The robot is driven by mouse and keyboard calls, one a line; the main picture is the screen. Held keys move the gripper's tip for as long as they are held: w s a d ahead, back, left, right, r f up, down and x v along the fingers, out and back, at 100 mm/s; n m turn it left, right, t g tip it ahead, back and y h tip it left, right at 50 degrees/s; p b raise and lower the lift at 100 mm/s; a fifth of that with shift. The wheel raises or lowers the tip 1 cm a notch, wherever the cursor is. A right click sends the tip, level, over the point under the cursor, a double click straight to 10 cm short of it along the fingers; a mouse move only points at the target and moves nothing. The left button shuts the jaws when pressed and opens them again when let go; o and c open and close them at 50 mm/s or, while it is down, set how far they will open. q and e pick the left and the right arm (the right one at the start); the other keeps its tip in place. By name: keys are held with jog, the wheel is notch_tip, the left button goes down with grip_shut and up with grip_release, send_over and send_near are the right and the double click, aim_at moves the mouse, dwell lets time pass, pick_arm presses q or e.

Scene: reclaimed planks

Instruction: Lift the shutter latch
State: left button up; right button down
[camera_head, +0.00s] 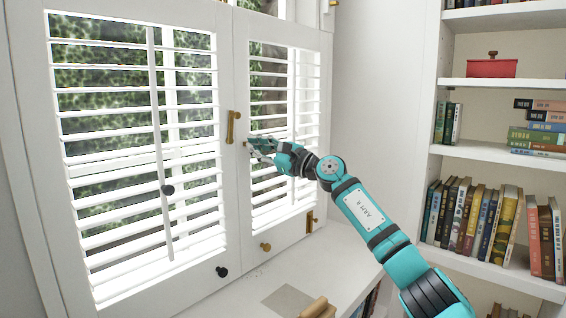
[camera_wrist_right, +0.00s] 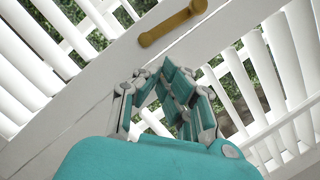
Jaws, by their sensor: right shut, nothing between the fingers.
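The brass latch (camera_head: 232,127) sits upright on the white shutter frame, where the left shutter panel (camera_head: 140,280) meets the right shutter panel (camera_head: 243,70). In the right wrist view the latch (camera_wrist_right: 172,24) shows as a slanted brass bar just beyond my fingertips. My right gripper (camera_head: 249,146) is shut and empty, a little right of and below the latch in the head view. In the right wrist view, its teal and grey fingers (camera_wrist_right: 166,75) show a visible gap to the latch. My left gripper is not in view.
Another brass fitting (camera_head: 309,221) and a brass knob (camera_head: 265,246) are low on the right panel. Dark knobs (camera_head: 221,271) are on the left panel. A wooden object (camera_head: 315,308) lies near the sill. A bookshelf (camera_head: 480,152) with a red box (camera_head: 492,67) stands at right.

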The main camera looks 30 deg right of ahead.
pick_arm(q)
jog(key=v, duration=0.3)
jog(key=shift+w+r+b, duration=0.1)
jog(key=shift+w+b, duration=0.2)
jog(key=shift+b, duration=0.05)
pick_arm(e)
jog(key=v, duration=0.8)
jog(key=shift+s, duration=0.45)
jog(key=shift+r, duration=0.1)
